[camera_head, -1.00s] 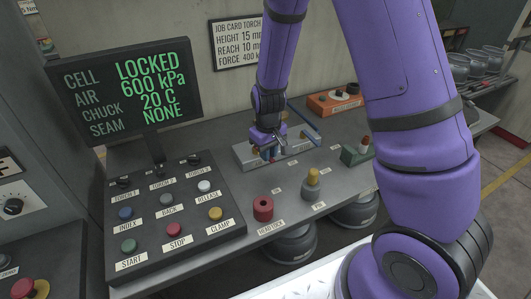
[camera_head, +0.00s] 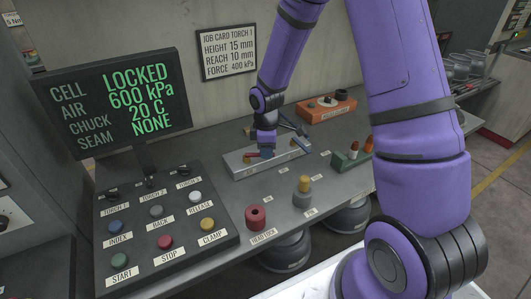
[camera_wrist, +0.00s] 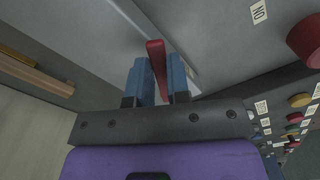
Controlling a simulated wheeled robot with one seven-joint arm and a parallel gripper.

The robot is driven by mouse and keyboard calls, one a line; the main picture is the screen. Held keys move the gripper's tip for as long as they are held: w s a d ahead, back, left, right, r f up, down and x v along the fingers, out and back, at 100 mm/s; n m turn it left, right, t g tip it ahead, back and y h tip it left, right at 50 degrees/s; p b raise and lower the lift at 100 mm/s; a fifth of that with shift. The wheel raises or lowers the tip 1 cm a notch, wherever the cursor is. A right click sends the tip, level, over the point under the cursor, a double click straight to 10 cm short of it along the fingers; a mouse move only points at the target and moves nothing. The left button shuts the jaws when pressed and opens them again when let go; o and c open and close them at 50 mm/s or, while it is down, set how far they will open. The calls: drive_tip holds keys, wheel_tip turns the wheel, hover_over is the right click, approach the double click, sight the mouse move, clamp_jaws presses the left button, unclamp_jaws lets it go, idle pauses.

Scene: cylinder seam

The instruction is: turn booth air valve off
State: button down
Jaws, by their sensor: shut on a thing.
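A pale grey valve block (camera_head: 236,165) lies on the bench behind the control panel, with a red lever (camera_head: 257,155) near its left half. My gripper (camera_head: 266,151) reaches down over the block from above. In the wrist view the blue fingers of my gripper (camera_wrist: 160,82) stand on both sides of the red lever (camera_wrist: 157,62) and are shut on it. The lever's far end sticks out past the fingertips. An ON label (camera_wrist: 259,12) lies on the bench beyond the lever. The lever's pivot is not clear. The screen (camera_head: 115,98) reads AIR 600 kPa.
The button panel (camera_head: 160,225) stands at the front left. A red knob (camera_head: 256,217) and a grey post with a yellow top (camera_head: 302,190) stand in front of the block. An orange box (camera_head: 327,107) and a green holder (camera_head: 347,160) stand to the right.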

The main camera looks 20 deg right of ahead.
drive_tip(key=shift+w+d+n, duration=0.15)
drive_tip(key=shift+w+n, duration=0.3)
drive_tip(key=shift+n, duration=0.45)
drive_tip(key=c, duration=1.1)
unclamp_jaws()
drive_tip(key=shift+r, duration=0.1)
wheel_tip(320, 180, up, 11)
drive_tip(key=shift+f, duration=0.15)
